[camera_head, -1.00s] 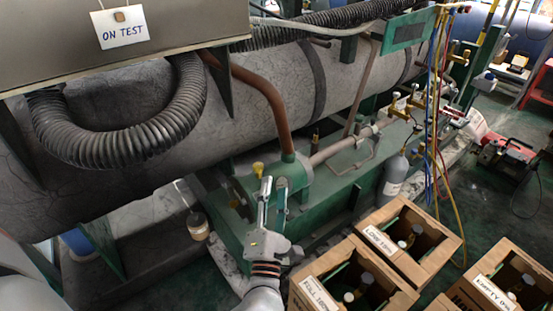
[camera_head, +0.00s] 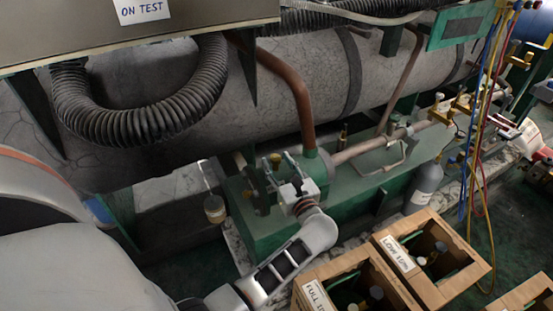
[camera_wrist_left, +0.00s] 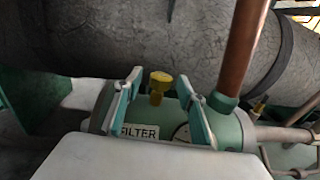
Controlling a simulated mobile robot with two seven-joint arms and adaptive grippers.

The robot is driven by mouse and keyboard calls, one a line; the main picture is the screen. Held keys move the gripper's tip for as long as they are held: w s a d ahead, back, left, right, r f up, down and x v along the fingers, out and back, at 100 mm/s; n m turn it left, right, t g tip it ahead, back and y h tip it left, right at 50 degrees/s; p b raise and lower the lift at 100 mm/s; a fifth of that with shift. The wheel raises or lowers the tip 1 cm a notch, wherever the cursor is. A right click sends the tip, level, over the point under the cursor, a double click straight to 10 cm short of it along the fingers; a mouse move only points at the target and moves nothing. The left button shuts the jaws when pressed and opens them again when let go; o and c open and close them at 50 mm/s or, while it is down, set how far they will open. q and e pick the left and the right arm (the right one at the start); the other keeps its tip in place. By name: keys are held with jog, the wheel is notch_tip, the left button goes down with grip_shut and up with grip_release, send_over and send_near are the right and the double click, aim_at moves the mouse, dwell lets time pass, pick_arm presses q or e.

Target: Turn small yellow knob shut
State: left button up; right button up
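The small yellow knob (camera_head: 276,158) stands on top of the green filter housing below the big grey cylinder. In the left wrist view the knob (camera_wrist_left: 160,79) sits upright between the two fingers, a little beyond them, with a gap on each side. My left gripper (camera_head: 279,163) is open and empty, pointing at the knob in the head view. Its fingers (camera_wrist_left: 160,95) are spread wide in the wrist view. I cannot tell whether any finger touches the housing. A label reading FILTER (camera_wrist_left: 139,132) is on the housing in front. My right gripper is not in view.
A copper pipe (camera_head: 293,95) rises right of the knob. The large cylinder (camera_head: 290,95) is behind. A small jar (camera_head: 214,208) hangs to the left. Labelled cardboard boxes (camera_head: 430,262) and a grey gas bottle (camera_head: 424,185) stand at the right.

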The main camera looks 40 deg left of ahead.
pick_arm(q)
jog(key=shift+x, duration=1.1)
jog(key=c, duration=1.1)
jog(key=shift+c, duration=0.2)
